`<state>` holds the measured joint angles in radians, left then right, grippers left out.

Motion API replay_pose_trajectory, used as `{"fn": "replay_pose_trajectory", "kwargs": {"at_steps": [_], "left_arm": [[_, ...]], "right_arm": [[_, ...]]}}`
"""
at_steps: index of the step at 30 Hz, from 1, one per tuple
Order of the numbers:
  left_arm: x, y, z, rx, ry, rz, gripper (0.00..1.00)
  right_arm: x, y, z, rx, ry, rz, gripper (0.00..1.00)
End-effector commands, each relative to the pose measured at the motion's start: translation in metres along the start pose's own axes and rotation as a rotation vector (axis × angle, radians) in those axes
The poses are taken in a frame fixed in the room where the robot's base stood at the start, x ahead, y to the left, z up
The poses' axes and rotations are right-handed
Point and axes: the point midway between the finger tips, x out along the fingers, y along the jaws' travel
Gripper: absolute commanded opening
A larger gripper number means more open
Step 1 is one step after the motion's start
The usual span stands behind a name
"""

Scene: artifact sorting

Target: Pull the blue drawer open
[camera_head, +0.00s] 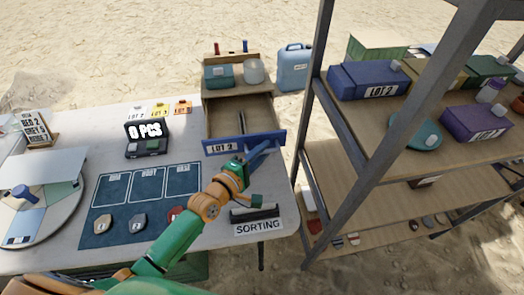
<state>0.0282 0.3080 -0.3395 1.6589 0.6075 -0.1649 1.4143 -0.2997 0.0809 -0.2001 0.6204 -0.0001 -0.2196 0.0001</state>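The blue drawer front (220,147), labelled LOT 2, stands forward of its wooden cabinet (237,85) at the back right of the table. The drawer is open, and its wooden inside (220,118) shows from above with a thin dark upright piece in it. My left arm, green and orange, reaches up from the bottom of the view. My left gripper (257,152) is at the right half of the blue front, touching it or very close. Its fingers are too small and covered to tell whether they grip. My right gripper is not in view.
A metal shelf (322,150) with labelled boxes stands close on the right. A teal box (218,76) and a glass jar (253,71) sit on the cabinet.

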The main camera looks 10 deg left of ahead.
Motion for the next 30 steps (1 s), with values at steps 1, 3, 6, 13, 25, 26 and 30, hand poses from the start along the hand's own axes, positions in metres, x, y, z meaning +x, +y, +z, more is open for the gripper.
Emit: {"fn": "replay_pose_trajectory", "kwargs": {"at_steps": [1,3,6,13,25,26,30], "left_arm": [[0.000,0.000,0.000,0.000,0.000,0.000,0.27],[0.000,0.000,0.000,0.000,0.000,0.000,0.27],[0.000,0.000,0.000,0.000,0.000,0.000,0.27],[-0.027,-0.001,0.000,0.001,0.000,-0.003,0.27],[-0.071,0.000,0.000,0.001,0.000,-0.001,0.27],[-0.071,0.000,0.000,0.001,0.000,-0.001,0.27],[-0.071,0.000,0.000,0.001,0.000,0.000,0.27]], "right_arm": [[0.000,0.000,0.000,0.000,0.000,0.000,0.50],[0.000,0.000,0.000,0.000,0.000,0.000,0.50],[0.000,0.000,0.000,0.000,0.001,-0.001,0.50],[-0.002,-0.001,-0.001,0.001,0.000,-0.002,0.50],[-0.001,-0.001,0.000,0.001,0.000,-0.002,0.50],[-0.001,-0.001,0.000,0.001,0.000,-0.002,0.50],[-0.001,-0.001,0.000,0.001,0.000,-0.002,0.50]]}}
